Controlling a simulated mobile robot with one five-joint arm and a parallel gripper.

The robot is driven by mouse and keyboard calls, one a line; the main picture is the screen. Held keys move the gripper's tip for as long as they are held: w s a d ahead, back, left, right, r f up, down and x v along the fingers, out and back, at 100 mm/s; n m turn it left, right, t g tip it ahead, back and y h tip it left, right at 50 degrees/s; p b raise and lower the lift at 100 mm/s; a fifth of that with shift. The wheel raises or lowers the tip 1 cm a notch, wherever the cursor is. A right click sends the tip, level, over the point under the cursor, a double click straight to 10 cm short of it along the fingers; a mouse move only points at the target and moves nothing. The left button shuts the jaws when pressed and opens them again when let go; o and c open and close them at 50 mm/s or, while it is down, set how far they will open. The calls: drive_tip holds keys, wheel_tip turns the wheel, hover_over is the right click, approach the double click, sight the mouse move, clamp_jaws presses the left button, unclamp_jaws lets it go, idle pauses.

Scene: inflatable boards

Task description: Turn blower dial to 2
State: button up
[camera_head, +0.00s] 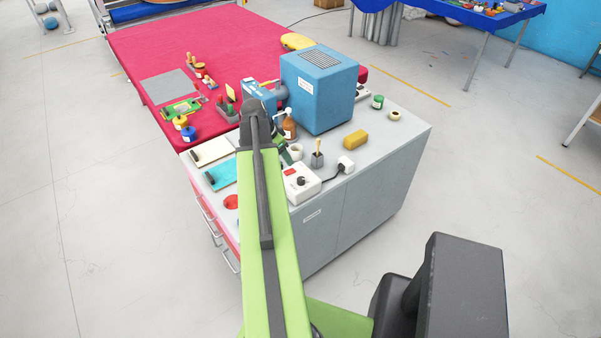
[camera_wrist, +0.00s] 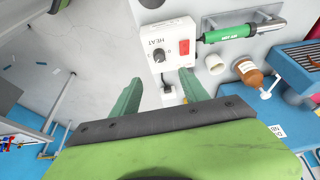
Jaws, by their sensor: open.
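A white control box (camera_wrist: 171,44) with a black dial (camera_wrist: 158,55), a red switch (camera_wrist: 184,47) and lettering that reads HEAT is near the top of the wrist view. In the head view, the box (camera_head: 301,186) sits on the grey cabinet top, to the right of my arm. A green hot-air blower (camera_wrist: 230,34) lies beside it in the wrist view. My gripper (camera_wrist: 161,87) is open and empty, its two green fingers apart and pointing toward the box. The dial lies just beyond the fingertips in the picture. Its exact setting is too small to read.
A blue machine (camera_head: 318,90), a brown bottle (camera_head: 289,128), a brush holder (camera_head: 317,160) and a yellow block (camera_head: 355,140) stand on the grey cabinet (camera_head: 405,132). A plug and cable (camera_head: 345,166) are right of the box. A red table (camera_head: 170,45) adjoins it.

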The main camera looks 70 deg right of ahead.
drive_tip(key=b, duration=1.6)
approach(301, 179)
drive_tip(key=x, duration=0.8)
drive_tip(key=shift+a, duration=0.1)
drive_tip(key=shift+s+d+f, duration=0.1)
drive_tip(key=shift+d+f, duration=0.15)
drive_tip(key=shift+f, duration=0.15)
drive_tip(key=shift+r, duration=0.1)
clamp_jaws()
